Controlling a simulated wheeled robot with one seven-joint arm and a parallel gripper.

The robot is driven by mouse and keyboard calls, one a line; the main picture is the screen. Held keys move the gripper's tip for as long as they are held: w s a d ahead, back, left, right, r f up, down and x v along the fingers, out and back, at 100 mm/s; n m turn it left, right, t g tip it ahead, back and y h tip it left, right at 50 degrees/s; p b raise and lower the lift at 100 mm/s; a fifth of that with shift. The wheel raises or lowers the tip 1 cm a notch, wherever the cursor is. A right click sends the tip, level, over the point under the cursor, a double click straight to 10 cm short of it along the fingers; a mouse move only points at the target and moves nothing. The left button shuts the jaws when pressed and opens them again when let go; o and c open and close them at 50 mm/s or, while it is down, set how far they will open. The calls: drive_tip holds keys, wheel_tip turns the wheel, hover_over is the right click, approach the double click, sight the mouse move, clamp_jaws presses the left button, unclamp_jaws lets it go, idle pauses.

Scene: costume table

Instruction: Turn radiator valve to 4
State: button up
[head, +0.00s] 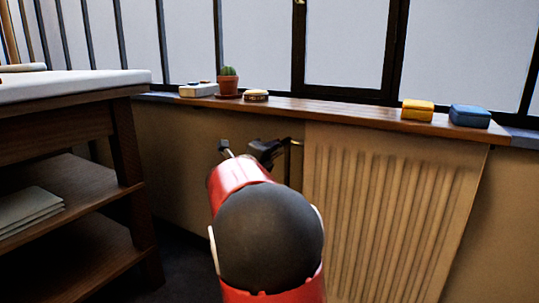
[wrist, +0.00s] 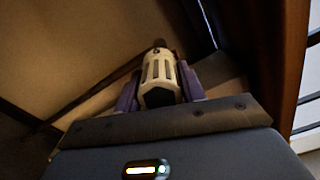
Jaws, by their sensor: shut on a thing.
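The radiator (head: 385,200) is a cream ribbed panel under the window sill in the head view. My gripper (head: 265,152) is at its upper left edge, partly hidden by my red and black arm. The valve is not clearly visible there. In the wrist view the radiator valve (wrist: 160,72) is a white knob with dark slots. My gripper's fingers (wrist: 160,90) are on both sides of it, shut on the knob. No number can be read on the valve, so its setting cannot be told.
The wooden sill (head: 340,112) runs above the radiator. It holds a potted cactus (head: 228,82), a yellow box (head: 417,109), a blue box (head: 469,115) and small items near the cactus. A wooden table (head: 70,118) with shelves stands at the left, close to my arm.

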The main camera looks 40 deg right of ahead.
drive_tip(key=shift+f+m, duration=0.15)
drive_tip(key=shift+m, duration=0.55)
drive_tip(key=o, duration=1)
drive_tip(key=shift+c, duration=0.2)
drive_tip(key=shift+a, duration=0.1)
drive_tip(key=v, duration=0.7)
drive_tip(key=shift+a, duration=0.35)
drive_tip(key=shift+s, duration=0.15)
